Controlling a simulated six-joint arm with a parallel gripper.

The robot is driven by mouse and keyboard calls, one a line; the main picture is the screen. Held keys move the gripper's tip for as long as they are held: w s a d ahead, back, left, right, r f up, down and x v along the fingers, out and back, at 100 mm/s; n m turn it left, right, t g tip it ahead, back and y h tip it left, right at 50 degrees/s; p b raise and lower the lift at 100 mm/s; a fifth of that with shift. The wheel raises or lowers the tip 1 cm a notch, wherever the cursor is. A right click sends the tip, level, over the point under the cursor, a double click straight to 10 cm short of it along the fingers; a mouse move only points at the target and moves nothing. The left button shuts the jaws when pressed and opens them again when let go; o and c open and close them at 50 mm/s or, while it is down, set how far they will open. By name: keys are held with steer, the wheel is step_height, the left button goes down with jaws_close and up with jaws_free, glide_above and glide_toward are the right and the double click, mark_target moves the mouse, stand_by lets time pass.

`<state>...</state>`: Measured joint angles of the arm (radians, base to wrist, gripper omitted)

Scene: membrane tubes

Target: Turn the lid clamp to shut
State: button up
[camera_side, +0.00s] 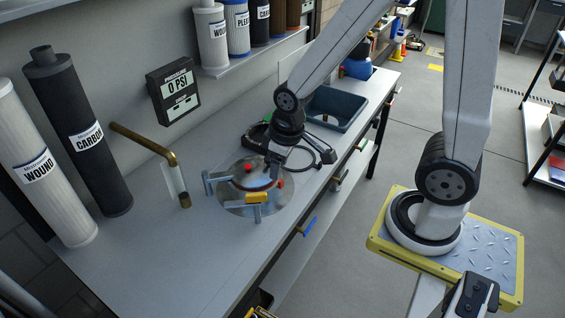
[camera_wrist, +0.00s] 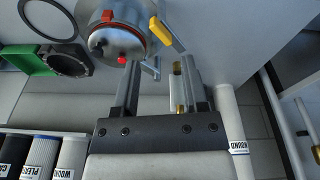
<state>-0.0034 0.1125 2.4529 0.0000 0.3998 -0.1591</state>
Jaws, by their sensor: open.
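The round steel vessel (camera_side: 232,206) stands on the bench in the side view, with a red knob (camera_side: 248,168) on its lid. A yellow-marked lever (camera_side: 257,198), which looks like the lid clamp, sticks out at its near side. The wrist view shows the vessel (camera_wrist: 125,32) at the top with a red band, the red knob (camera_wrist: 121,60) and the yellow lever (camera_wrist: 165,33) to its right. My gripper (camera_side: 275,172) hangs over the vessel's far right part in the side view. In the wrist view its fingers (camera_wrist: 160,65) are apart with nothing gripped between them.
A brass pipe (camera_side: 145,140) and a clear tube with a brass end (camera_side: 184,198) stand left of the vessel. Carbon (camera_side: 85,140) and wound (camera_side: 42,170) filters stand at the left. A gauge reads 0 PSI (camera_side: 174,92).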

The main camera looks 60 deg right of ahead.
mark_target(256, 194)
steer(key=w+f+n, duration=0.1)
steer(key=w+n, duration=0.1)
steer(key=w+f+n+g, duration=0.1)
steer(key=w+f+n, duration=0.1)
steer(key=w+f+n+g, duration=0.1)
steer(key=w+f+n, duration=0.1)
steer(key=w, duration=0.1)
steer(key=shift+a, duration=0.2)
steer(key=shift+f, duration=3.85)
jaws_close()
